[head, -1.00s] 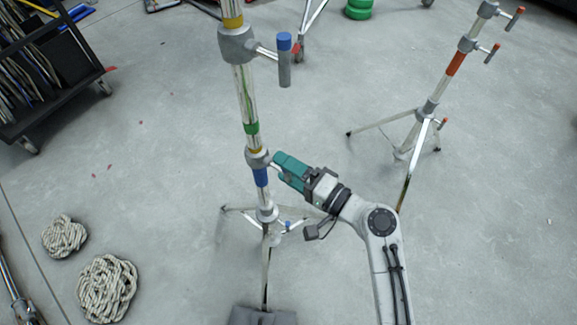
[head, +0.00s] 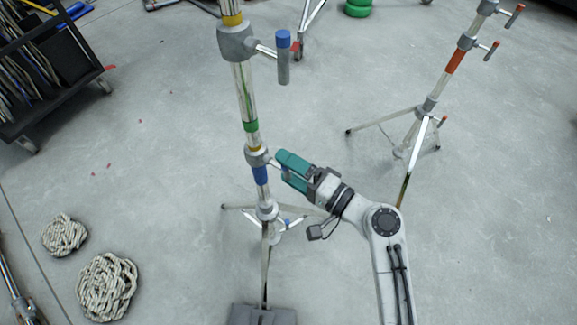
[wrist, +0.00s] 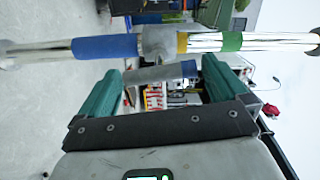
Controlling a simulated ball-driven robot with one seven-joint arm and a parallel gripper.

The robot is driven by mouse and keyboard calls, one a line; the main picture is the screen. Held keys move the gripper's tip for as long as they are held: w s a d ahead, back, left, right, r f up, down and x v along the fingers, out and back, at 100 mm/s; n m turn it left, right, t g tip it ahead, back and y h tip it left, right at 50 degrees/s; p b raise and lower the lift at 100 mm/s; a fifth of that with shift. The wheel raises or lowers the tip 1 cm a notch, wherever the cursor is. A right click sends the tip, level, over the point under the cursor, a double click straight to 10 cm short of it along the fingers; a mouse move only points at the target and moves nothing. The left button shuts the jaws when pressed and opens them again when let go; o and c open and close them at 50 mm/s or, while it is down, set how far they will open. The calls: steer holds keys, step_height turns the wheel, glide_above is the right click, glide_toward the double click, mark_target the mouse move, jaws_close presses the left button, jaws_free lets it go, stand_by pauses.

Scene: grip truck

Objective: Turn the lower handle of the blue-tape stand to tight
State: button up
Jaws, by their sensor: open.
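The blue-tape stand (head: 247,95) rises upright left of centre in the head view. Its blue tape (head: 261,176) sits just below the lower collar (head: 256,157); the tape (wrist: 105,48) and collar (wrist: 158,42) also show in the wrist view. The lower handle (wrist: 160,74), grey with a blue end, lies crosswise between my fingers in the wrist view. In the head view my fingers mostly hide it. My gripper (head: 295,172), with teal fingers, is open around the handle, just right of the collar. Gaps show between handle and fingers in the wrist view (wrist: 160,90).
The upper handle (head: 284,58) hangs from a higher collar. An orange-tape stand (head: 455,62) stands at the right. A black cart (head: 50,70) is at upper left, rope coils (head: 106,287) at lower left. A grey weight (head: 262,315) lies at the stand's foot.

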steer(key=v, duration=1)
steer(key=shift+b, duration=0.3)
steer(key=s+d+f+n+g+h+p, duration=0.2)
steer(key=s+d+f+g+h+p, duration=0.1)
steer(key=s+d+h, duration=0.3)
steer(key=s+d+f+n+g+h+p, duration=0.25)
steer(key=s+d+g+h, duration=0.2)
steer(key=s+d, duration=0.3)
steer(key=s+d+r+g+h+p, duration=0.1)
steer(key=s+d+r+h+p, duration=0.1)
steer(key=s+d+h, duration=0.3)
steer(key=shift+s+d, duration=0.8)
steer(key=shift+s, duration=0.25)
steer(key=shift+r, duration=0.1)
